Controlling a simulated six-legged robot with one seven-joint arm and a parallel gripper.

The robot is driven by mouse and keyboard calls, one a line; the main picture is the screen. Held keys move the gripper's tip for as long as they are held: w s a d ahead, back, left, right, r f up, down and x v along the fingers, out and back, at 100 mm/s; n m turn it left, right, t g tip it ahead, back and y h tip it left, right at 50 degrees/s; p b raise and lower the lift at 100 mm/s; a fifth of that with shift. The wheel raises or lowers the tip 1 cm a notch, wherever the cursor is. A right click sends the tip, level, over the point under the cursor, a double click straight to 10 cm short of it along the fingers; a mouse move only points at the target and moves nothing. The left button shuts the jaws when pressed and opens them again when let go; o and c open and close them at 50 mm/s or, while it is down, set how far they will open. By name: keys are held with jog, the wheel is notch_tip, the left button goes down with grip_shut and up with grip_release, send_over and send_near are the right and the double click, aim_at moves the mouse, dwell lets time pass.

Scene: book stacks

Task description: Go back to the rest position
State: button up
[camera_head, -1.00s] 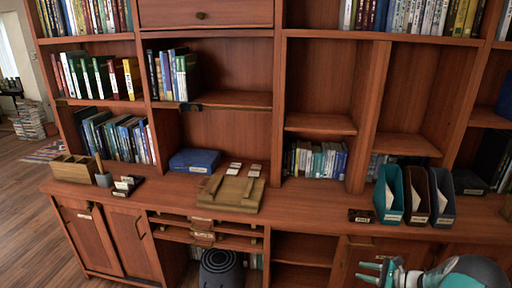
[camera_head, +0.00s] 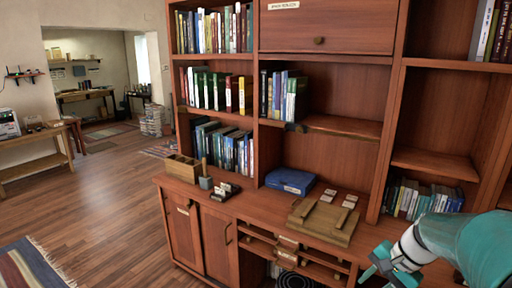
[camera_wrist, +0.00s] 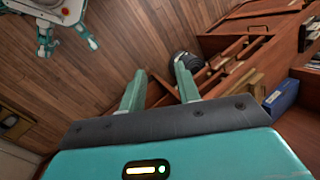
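My gripper (camera_head: 384,268) is at the lower right of the head view, in front of the bookcase's lower part. In the wrist view its two teal fingers (camera_wrist: 160,90) stand apart with nothing between them, so it is open and empty. Beyond the fingers the wrist view shows the wooden floor (camera_wrist: 120,40) and a dark round object (camera_wrist: 184,63) by the cabinet. My teal and white arm reaches in from the right edge of the head view.
A wooden bookcase (camera_head: 335,68) with a counter fills the right. On the counter are a blue box (camera_head: 290,181), a wooden board (camera_head: 322,222) and a wooden organizer (camera_head: 183,168). Open floor (camera_head: 100,205) lies to the left, with a striped rug (camera_head: 30,268) and a side table (camera_head: 35,165).

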jog(key=s+a+r+n+t+h, duration=0.1)
jog(key=s+a+r+n+h, duration=0.1)
jog(key=s+a+r+n, duration=0.2)
jog(key=s+a+r+n+t+h, duration=0.2)
jog(key=s+a+r+n, duration=0.2)
jog(key=s+a, duration=0.6)
jog(key=shift+s+a+n, duration=0.4)
jog(key=shift+s+n, duration=0.35)
jog(key=shift+n, duration=0.45)
jog(key=shift+d, duration=0.2)
